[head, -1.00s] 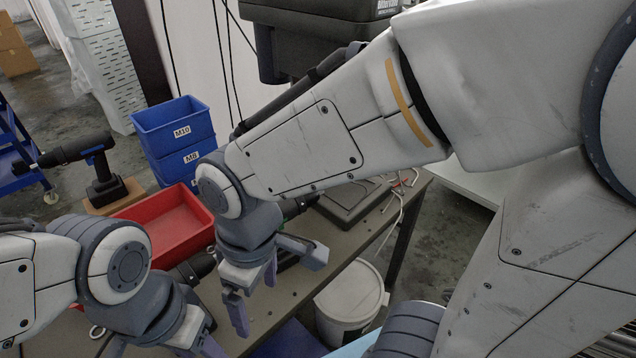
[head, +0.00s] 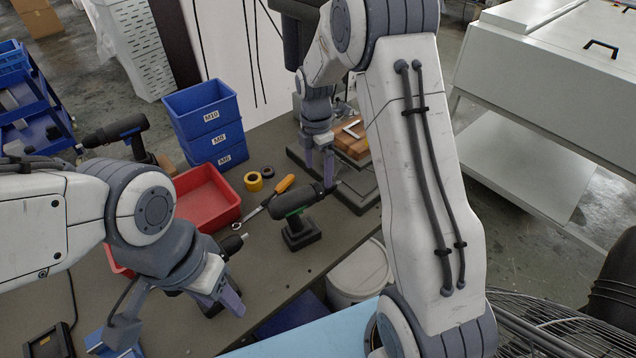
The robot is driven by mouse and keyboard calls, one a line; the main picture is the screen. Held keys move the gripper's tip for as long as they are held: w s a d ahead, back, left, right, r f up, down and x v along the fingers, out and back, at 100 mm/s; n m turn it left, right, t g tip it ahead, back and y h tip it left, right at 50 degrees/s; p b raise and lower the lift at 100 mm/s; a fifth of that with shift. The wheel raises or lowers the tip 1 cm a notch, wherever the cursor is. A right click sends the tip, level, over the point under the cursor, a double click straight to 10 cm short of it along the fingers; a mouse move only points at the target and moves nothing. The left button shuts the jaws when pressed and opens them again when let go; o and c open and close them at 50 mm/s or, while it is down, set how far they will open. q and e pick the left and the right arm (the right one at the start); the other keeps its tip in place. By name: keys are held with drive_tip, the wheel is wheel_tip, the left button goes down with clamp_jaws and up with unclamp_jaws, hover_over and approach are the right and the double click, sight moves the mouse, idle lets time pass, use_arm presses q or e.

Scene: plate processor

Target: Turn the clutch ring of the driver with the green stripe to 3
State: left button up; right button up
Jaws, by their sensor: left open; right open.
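The driver with the green stripe (head: 290,204) stands upright on its battery on the bench, its nose pointing right. My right gripper (head: 318,172) is open and points down at the driver's nose end. Its fingers overlap the nose in the picture; I cannot tell whether they touch. The clutch ring's numbers are too small to read. My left gripper (head: 178,318) is open over the bench's near left part. Another dark driver (head: 230,246) is partly hidden behind it. A driver with a blue stripe (head: 118,132) stands at the back left.
A red tray (head: 218,222) and stacked blue bins (head: 203,115) stand left of the green-striped driver. Tape rolls (head: 253,181) and an orange-handled tool (head: 284,184) lie behind it. A wooden block (head: 350,142) sits back right. A white bucket (head: 360,277) stands beyond the bench edge.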

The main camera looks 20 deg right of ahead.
sight(323, 192)
drive_tip(key=f, duration=0.4)
drive_tip(key=f+p, duration=0.1)
drive_tip(key=f, duration=0.1)
drive_tip(key=shift+s+f, duration=0.25)
drive_tip(key=shift+c, duration=0.3)
drive_tip(key=c, duration=1.3)
drive_tip(key=shift+f+t+b, duration=0.1)
drive_tip(key=shift+t+b, duration=0.2)
drive_tip(key=shift+b, duration=0.35)
drive_tip(key=t+b, duration=0.1)
drive_tip(key=b, duration=0.3)
drive_tip(key=t+b, duration=0.2)
drive_tip(key=b, duration=0.3)
drive_tip(key=f+t+b, duration=0.1)
drive_tip(key=b, duration=0.3)
drive_tip(key=shift+s+d+y+b, duration=0.1)
drive_tip(key=shift+s+y+b, duration=0.2)
drive_tip(key=shift+y+b, duration=0.1)
drive_tip(key=t+b, duration=0.2)
drive_tip(key=b, duration=0.8)
drive_tip(key=t+b, duration=0.2)
drive_tip(key=b, duration=0.8)
drive_tip(key=s+t+y+b, duration=0.1)
drive_tip(key=t+b, duration=0.1)
drive_tip(key=b, duration=0.8)
drive_tip(key=shift+t, duration=0.3)
drive_tip(key=shift+r+t+b, duration=0.25)
drive_tip(key=shift+t+b, duration=0.05)
drive_tip(key=shift+b, duration=0.9)
